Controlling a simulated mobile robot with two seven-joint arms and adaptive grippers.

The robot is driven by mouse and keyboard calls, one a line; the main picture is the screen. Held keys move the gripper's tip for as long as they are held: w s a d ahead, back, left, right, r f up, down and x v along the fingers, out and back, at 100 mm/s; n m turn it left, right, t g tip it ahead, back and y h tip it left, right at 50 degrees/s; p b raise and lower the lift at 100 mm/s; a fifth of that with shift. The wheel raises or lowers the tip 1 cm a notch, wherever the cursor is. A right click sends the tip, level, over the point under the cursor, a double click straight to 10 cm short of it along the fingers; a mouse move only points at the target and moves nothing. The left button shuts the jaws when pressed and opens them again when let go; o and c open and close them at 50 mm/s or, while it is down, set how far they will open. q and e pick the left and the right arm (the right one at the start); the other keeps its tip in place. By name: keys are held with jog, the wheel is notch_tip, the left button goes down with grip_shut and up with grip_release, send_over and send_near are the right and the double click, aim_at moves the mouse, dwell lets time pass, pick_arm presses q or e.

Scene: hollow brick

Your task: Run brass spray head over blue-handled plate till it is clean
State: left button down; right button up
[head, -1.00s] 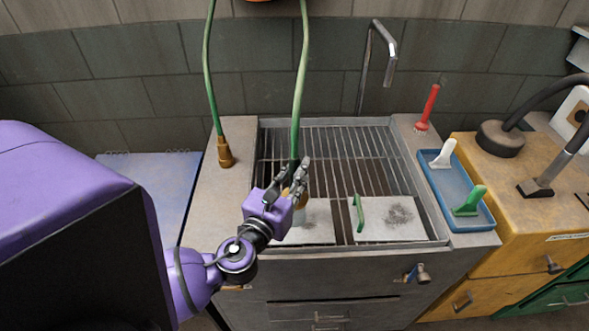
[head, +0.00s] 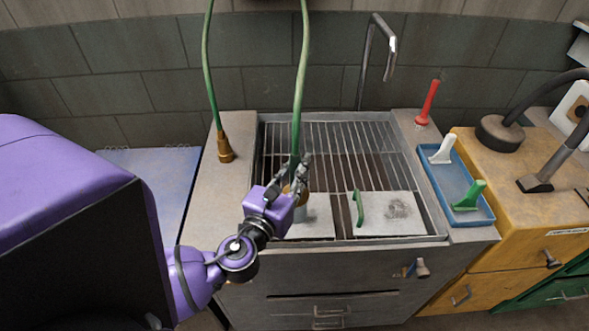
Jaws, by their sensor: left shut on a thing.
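My left gripper (head: 298,178) is shut on the brass spray head (head: 287,190) at the lower end of a green hose (head: 299,90). The fingers hide most of the head. It is above the left plate (head: 318,228), which lies flat on the sink's wire rack. A pale bluish upright piece (head: 300,214) just under the gripper looks like that plate's handle, partly covered. A faint grey smudge shows on this plate; my gripper hides its left part. My right gripper is not in view.
A plate with a green handle (head: 357,208) and a dark smudge lies to the right on the rack (head: 340,150). A bent tap (head: 388,45) stands behind. A blue tray (head: 470,205) with white and green tools and a red brush (head: 428,103) are at right.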

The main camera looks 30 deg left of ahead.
pick_arm(q)
jog(key=w+d, duration=0.4)
jog(key=d, duration=0.2)
jog(key=shift+d, duration=0.3)
dwell(1.3)
dwell(0.9)
jog(key=shift+s+d, duration=0.45)
jog(key=shift+s, duration=0.2)
jog(key=shift+s+d, duration=0.4)
jog(key=shift+s, duration=0.25)
jog(key=shift+a, duration=0.1)
jog(key=shift+s+a, duration=0.7)
jog(key=shift+a, duration=0.4)
jog(key=shift+s+a, duration=0.65)
jog(key=shift+a, duration=0.45)
jog(key=shift+s+a, duration=0.7)
jog(key=shift+a, duration=0.4)
jog(key=shift+w+r, duration=0.1)
